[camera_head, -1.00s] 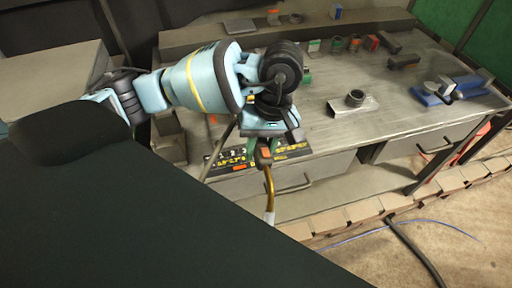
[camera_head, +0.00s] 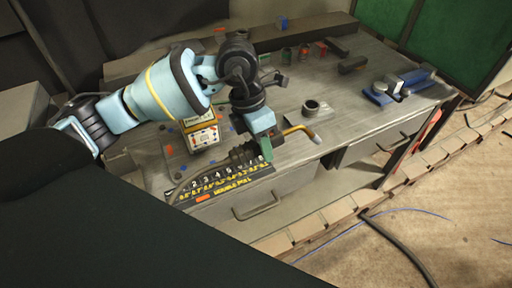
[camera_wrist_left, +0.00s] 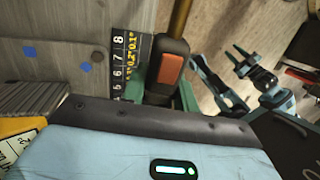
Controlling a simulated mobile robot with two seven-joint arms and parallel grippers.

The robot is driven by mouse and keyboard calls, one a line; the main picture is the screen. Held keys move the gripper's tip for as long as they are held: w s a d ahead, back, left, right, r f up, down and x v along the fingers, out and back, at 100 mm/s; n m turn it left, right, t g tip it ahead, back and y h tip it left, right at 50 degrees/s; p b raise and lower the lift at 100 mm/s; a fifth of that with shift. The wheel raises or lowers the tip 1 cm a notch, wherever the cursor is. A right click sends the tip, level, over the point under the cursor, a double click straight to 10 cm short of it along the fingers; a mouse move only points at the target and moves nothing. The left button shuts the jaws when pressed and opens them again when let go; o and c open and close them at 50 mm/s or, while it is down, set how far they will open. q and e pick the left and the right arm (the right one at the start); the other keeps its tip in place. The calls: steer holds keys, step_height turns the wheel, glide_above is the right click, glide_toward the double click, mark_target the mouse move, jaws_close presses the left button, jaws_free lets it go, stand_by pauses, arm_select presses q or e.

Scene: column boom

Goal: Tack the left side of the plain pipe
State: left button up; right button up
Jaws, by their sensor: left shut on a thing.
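My left gripper (camera_head: 264,146) is shut on a welding torch and holds it above the front edge of the bench. The torch has a copper bent neck (camera_head: 294,129) with a pale nozzle, pointing right in the head view. Its dark body with an orange button (camera_wrist_left: 170,70) sits between the fingers in the left wrist view. My right gripper (camera_wrist_left: 244,58) shows in the left wrist view, fingers apart and empty.
A numbered black strip (camera_head: 222,183) lies along the bench (camera_head: 345,120) front edge. A yellow and white box (camera_head: 200,130) stands left of the gripper. A blue vise-like tool (camera_head: 400,87) is at the right. Small coloured items line the back.

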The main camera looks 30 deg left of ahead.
arm_select(q)
steer(key=n, duration=0.1)
steer(key=n+t, duration=0.1)
steer(key=n, duration=0.1)
steer(key=w+r+n, duration=0.1)
steer(key=shift+d+n, duration=0.3)
steer(key=shift+d, duration=0.1)
steer(key=n, duration=0.1)
steer(key=n+t, duration=0.1)
steer(key=n, duration=0.1)
steer(key=w+n, duration=0.1)
steer(key=shift+w+d+r+n+t, duration=0.1)
steer(key=shift+d+r+n+t, duration=0.25)
steer(key=shift+n+t, duration=0.05)
arm_select(e)
steer(key=shift+w+d+r, duration=0.15)
steer(key=shift+w+r, duration=0.15)
steer(key=shift+s, duration=0.1)
